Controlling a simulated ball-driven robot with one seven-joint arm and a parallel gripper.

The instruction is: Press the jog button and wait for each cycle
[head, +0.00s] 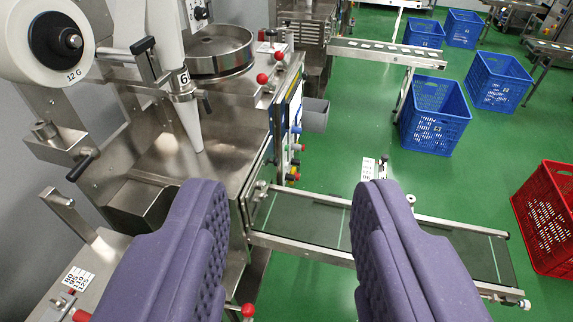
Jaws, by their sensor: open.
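My gripper (287,197) is open, its two purple padded fingers wide apart and nothing between them. Beyond it on the left stands the steel packing machine (215,150), with a white film reel marked "12 G", a forming tube marked "6" and a round steel bowl (218,50). Small coloured buttons or knobs (295,147) in red, blue and green line the machine's right side, seen edge-on. I cannot tell which one is the jog button. The fingers appear apart from these controls.
A dark conveyor (310,219) with green lines crosses behind my fingers. Several blue crates (435,113) and a red crate (548,215) stand on the green floor at right. A grey bin (314,114) hangs by the machine. Red-knobbed levers (262,79) stick out. Open floor lies between conveyor and crates.

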